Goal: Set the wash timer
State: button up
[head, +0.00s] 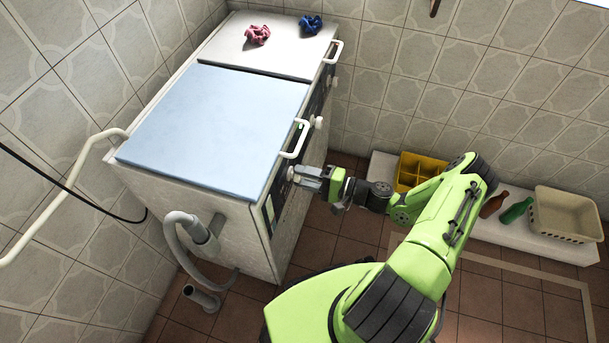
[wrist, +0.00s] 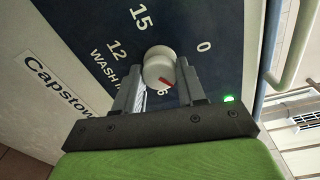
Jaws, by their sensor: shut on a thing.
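The washing machine (head: 245,222) is a white twin-tub with a light blue lid, on the left in the head view. Its wash timer knob (wrist: 158,66) is pale grey and round, on a dark blue dial panel (wrist: 80,22) in the wrist view. The dial reads 0, 15 and 12, with further figures partly hidden by my fingers. The knob's red mark points down and slightly right, towards a partly hidden figure. My gripper (wrist: 162,70) is shut on the knob, one finger on each side. In the head view my gripper (head: 298,173) is at the machine's front panel.
A white handle (head: 297,140) stands out above my gripper. A grey drain hose (head: 176,240) hangs on the near side. Pink (head: 258,35) and blue (head: 311,24) cloths lie on top. A yellow crate (head: 412,168), bottles and a cream basket (head: 565,216) stand on a low ledge at right.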

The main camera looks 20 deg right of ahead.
jog(key=m+p, duration=0.1)
jog(key=m, duration=0.9)
jog(key=shift+f+g, duration=0.1)
jog(key=shift+g, duration=0.3)
jog(key=shift+m, duration=0.3)
jog(key=o, duration=1.1)
jog(key=shift+c, duration=0.2)
jog(key=f+p+v, duration=0.1)
jog(key=v, duration=1.4)
jog(key=shift+d+r+p, duration=0.25)
jog(key=shift+d+p, duration=0.15)
jog(key=shift+d, duration=0.05)
